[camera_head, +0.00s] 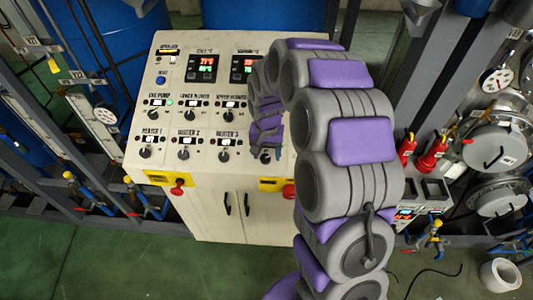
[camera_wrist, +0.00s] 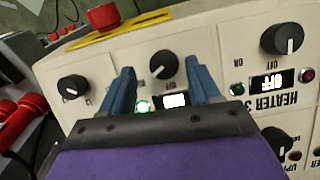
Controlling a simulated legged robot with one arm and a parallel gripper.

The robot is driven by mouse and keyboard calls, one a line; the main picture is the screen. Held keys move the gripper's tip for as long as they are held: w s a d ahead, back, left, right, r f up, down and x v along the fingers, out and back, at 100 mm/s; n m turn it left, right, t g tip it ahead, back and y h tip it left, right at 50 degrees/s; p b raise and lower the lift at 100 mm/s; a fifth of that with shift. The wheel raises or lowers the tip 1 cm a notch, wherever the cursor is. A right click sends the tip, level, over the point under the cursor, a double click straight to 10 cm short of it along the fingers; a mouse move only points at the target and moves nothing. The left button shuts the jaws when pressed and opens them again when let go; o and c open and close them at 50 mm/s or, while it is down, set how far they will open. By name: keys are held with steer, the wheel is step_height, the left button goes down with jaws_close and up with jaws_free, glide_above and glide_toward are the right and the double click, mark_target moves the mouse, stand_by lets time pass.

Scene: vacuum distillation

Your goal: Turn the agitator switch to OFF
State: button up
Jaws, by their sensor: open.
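My gripper (camera_head: 266,152) is over the right part of the sloping control panel (camera_head: 180,112), with its fingers toward the lower row of switches. In the wrist view, my gripper (camera_wrist: 162,66) is open, its two blue fingers on either side of a black rotary knob (camera_wrist: 163,64). The knob is to the left of the HEATER 3 knob (camera_wrist: 283,40) there. Its white pointer mark slants down and left, and an OFF mark is below it. A lit green lamp (camera_wrist: 143,107) and a white display show between the fingers. The knob's name label is hidden by my gripper, and contact cannot be told.
Another black knob (camera_wrist: 73,88) is beyond the left finger. A red emergency button (camera_wrist: 103,17) on a yellow plate is at the panel edge; two red buttons show in the head view (camera_head: 178,188). Pipes and valves flank the panel. Green floor (camera_head: 100,240) lies in front.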

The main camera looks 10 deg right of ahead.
steer(key=shift+f, duration=0.7)
steer(key=shift+a+f, duration=0.1)
steer(key=shift+a, duration=0.45)
steer(key=shift+d, duration=0.35)
steer(key=c, duration=0.6)
steer(key=shift+a, duration=0.1)
steer(key=c, duration=0.4)
